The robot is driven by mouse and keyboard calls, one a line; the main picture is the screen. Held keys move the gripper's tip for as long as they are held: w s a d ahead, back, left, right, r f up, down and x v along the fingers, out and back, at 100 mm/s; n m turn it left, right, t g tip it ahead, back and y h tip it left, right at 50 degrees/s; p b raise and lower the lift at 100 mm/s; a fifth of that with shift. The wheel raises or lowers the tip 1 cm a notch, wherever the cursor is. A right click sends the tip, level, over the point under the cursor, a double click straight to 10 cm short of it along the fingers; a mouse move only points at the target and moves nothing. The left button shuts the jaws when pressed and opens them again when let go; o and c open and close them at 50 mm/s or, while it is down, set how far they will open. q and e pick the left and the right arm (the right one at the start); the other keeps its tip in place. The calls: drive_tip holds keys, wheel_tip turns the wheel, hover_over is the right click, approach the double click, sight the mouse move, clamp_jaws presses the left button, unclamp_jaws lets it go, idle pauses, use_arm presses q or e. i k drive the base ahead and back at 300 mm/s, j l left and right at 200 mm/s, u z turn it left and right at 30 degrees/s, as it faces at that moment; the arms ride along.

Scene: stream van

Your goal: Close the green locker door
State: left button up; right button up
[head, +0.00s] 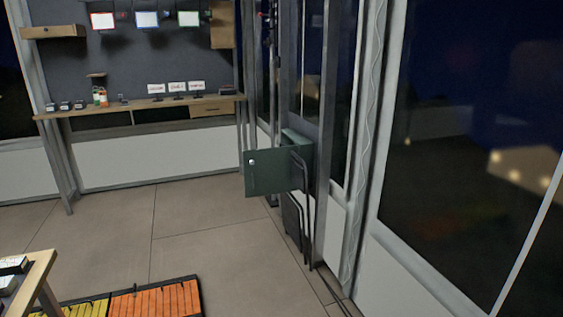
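The green locker door (266,173) stands open in the middle of the head view, swung out to the left over the floor. It is a dark green panel with a small round light knob near its upper left corner. The locker body (299,141) is behind it at the right wall, and only part of its top and side shows. The inside of the locker is hidden. Neither of my grippers shows in the head view.
A dark bent-tube frame (307,205) stands right at the locker. Yellow and orange slatted panels (155,300) lie on the floor at the front left, near a wooden table corner (40,268). A long desk (140,106) lines the back wall. The middle floor is clear.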

sight(270, 174)
drive_tip(key=i+j+z, duration=0.2)
drive_tip(key=i+j, duration=0.2)
drive_tip(key=i+j+z, duration=0.15)
drive_tip(key=i+j, duration=0.2)
drive_tip(key=j, duration=0.15)
drive_tip(key=i+j+z, duration=0.2)
drive_tip(key=i+j, duration=0.15)
drive_tip(key=j, duration=0.2)
drive_tip(key=i+u, duration=0.25)
drive_tip(key=i, duration=0.3)
